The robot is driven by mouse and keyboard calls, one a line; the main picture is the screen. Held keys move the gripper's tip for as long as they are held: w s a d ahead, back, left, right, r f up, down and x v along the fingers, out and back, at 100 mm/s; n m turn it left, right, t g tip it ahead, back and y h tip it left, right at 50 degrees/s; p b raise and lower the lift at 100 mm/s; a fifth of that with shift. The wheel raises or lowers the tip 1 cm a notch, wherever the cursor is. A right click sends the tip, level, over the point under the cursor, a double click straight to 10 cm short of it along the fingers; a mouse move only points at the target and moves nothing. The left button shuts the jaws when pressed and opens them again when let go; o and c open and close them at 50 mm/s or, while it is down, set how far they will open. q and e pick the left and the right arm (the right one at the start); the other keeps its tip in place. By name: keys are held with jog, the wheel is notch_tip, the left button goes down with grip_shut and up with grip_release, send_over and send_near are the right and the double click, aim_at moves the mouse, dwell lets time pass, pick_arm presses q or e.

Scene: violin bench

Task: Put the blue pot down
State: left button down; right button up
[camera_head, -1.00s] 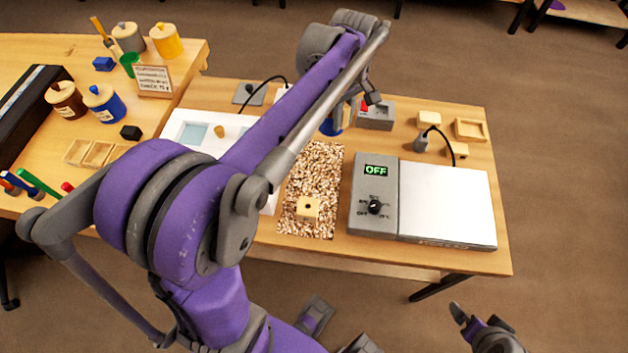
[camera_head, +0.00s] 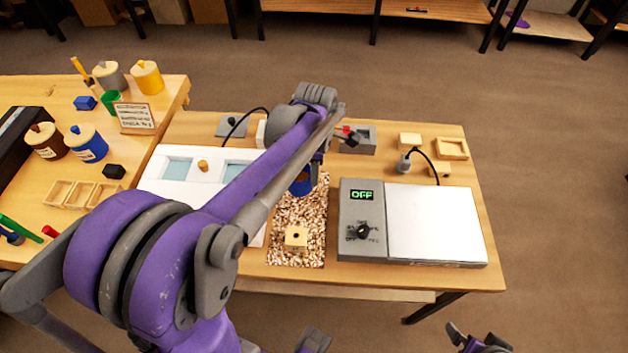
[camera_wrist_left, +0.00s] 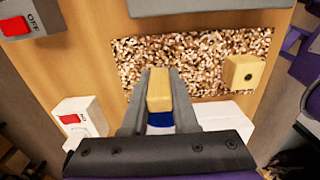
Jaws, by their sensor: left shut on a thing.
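The blue pot (camera_head: 302,186) shows below my left forearm in the head view, at the far end of the wood-chip patch (camera_head: 285,255). The arm hides most of it. In the left wrist view my left gripper (camera_wrist_left: 159,78) is shut on a tan wooden piece, with the white and blue of the pot (camera_wrist_left: 160,121) beneath it. The palm hides the rest of the pot. I cannot tell whether its base touches the chips. My right gripper (camera_head: 474,338) is only partly in view at the bottom edge, away from the table.
A grey box reading OFF (camera_head: 361,218) with a white plate (camera_head: 434,222) stands right of the chips. A wooden block with a hole (camera_head: 296,238) sits on the near chips. A white tray (camera_head: 160,175) lies left. A second, lidded blue jar (camera_head: 87,145) stands on the left bench.

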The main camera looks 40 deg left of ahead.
aim_at(303, 175)
pick_arm(q)
jog(key=shift+f, duration=1.55)
jog(key=shift+f, duration=0.15)
jog(key=c, duration=0.7)
grip_release()
